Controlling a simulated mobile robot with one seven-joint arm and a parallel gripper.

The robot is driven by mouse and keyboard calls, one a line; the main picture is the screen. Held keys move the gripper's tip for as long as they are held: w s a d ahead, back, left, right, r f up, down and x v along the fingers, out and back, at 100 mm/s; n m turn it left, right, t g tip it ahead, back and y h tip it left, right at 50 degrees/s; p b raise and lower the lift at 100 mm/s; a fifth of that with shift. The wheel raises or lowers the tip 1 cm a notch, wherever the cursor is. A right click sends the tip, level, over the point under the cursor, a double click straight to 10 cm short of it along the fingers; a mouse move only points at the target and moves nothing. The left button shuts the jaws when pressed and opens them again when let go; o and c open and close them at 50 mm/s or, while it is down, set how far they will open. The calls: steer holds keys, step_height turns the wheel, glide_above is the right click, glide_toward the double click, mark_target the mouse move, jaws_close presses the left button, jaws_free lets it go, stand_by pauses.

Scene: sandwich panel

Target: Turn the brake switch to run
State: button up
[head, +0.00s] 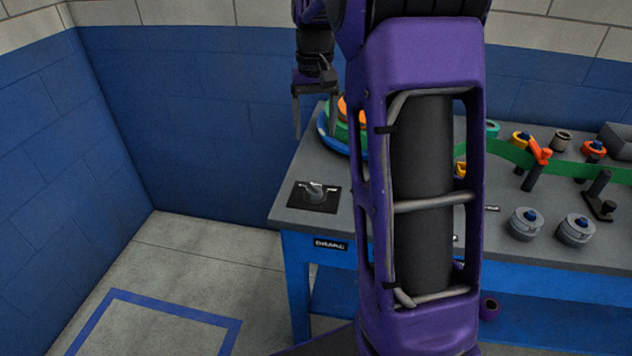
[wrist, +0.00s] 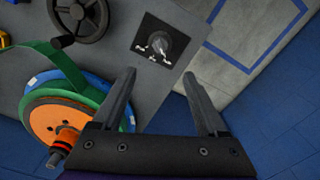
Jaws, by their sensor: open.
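The brake switch (head: 316,191) is a grey knob on a black square plate at the left end of the grey bench top. In the wrist view the switch (wrist: 159,44) lies beyond my fingertips, with white markings around the knob too small to read. My gripper (head: 312,110) is open and empty, raised above the bench's left end and apart from the switch. In the wrist view its two dark fingers (wrist: 159,82) are spread wide, with nothing between them. A label (head: 330,245) on the bench front sits below the switch.
The bench (head: 285,215) carries a stack of coloured discs (head: 330,125), also in the wrist view (wrist: 60,120), with a green band (head: 500,148) running right. A dark handwheel (wrist: 82,15) sits near the switch. Grey spools (head: 526,223) stand right. My arm hides mid-bench.

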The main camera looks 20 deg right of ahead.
mark_target(315, 185)
step_height(315, 185, down, 17)
steer(key=b, duration=0.2)
steer(key=shift+r+b, duration=0.15)
steer(key=shift+b, duration=0.25)
jaws_close()
